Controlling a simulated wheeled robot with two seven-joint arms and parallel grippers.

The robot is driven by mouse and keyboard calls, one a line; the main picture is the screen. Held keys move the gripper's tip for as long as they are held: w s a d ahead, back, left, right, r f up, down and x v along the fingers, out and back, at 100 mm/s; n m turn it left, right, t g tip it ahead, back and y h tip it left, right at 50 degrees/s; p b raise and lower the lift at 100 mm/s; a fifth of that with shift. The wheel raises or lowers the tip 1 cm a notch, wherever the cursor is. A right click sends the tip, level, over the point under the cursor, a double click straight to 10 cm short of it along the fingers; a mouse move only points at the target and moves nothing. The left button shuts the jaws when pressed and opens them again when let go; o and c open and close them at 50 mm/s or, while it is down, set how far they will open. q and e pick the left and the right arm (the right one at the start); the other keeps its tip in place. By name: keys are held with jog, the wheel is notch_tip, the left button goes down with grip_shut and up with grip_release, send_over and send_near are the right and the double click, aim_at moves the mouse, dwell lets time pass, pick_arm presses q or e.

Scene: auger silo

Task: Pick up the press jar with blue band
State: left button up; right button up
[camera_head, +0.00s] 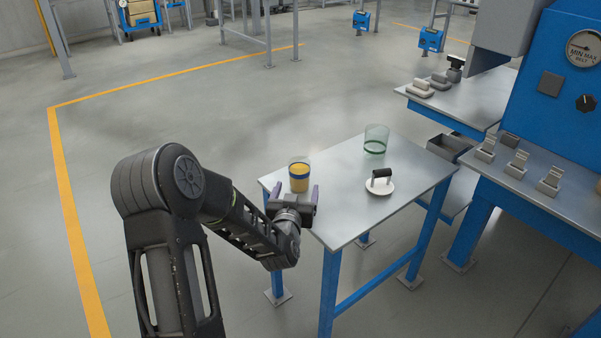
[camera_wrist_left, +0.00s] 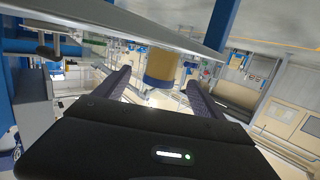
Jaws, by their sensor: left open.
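The press jar with blue band (camera_head: 299,178) stands upright near the left corner of the small metal table (camera_head: 345,222). It is clear with yellow contents and a blue band. My left gripper (camera_head: 294,192) is open and empty at the near side of the jar, its two fingers pointing toward it. In the left wrist view, the jar (camera_wrist_left: 161,66) shows upside down, between the lines of the two open fingers (camera_wrist_left: 159,78) and around their tips. I cannot tell whether the fingers touch it. My right gripper is not in view.
A clear jar with a green band (camera_head: 375,141) stands at the table's back. A pale disc with a black handle (camera_head: 380,184) lies to the right. A blue machine (camera_head: 560,100) with a bench of small metal blocks is further right. The table's middle is bare.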

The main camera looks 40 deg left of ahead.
aim_at(298, 181)
pick_arm(q)
jog(key=shift+x, duration=1.35)
jog(key=shift+b+x, duration=0.55)
jog(key=shift+x, duration=2.05)
jog(key=shift+s+a+f, duration=0.1)
jog(key=shift+a, duration=0.05)
jog(key=shift+c, duration=0.6)
jog(key=c, duration=1.6)
jog(key=shift+o, duration=0.2)
notch_tip(298, 181, up, 10)
jog(key=p, duration=0.2)
